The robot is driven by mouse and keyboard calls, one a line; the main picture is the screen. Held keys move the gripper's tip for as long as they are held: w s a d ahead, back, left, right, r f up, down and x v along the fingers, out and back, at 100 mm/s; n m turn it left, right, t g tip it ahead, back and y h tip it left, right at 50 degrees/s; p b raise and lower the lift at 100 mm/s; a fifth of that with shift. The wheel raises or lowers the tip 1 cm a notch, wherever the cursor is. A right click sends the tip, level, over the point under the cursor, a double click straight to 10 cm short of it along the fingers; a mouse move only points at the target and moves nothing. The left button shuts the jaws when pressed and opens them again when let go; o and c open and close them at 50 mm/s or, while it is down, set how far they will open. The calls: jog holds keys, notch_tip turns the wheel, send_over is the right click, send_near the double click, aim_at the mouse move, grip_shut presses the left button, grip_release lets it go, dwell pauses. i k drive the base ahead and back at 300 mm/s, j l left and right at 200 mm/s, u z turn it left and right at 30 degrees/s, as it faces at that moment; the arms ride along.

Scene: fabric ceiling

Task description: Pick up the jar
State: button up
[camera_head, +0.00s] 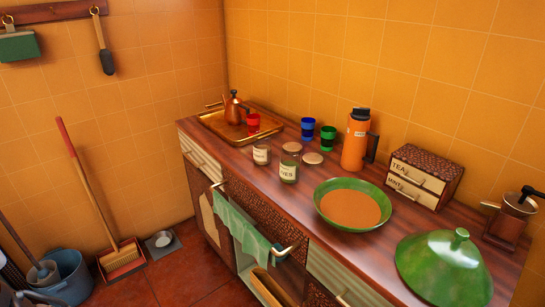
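A glass jar (288,171) with greenish contents and a pale label stands upright on the wooden counter, left of the green bowl. A second, paler jar (261,154) with a label stands just left of it. The task does not say which jar is meant. A round lid-like disc (313,158) lies on the counter to the right of the jars. Another round, lid-like top (291,147) shows just behind the greenish jar; I cannot tell whether it rests on something. My gripper is not in view.
A brass tray (212,122) holds a copper teapot (235,110) and red cup (253,123). Blue (308,128) and green (327,138) cups and an orange flask (355,142) stand behind the jars. A green bowl (379,190) is to the right. A towel (245,232) hangs in front.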

aim_at(262, 140)
jog(key=i+l, duration=0.15)
jog(key=i, duration=0.3)
jog(key=i+l+u, duration=0.1)
jog(key=i, duration=0.35)
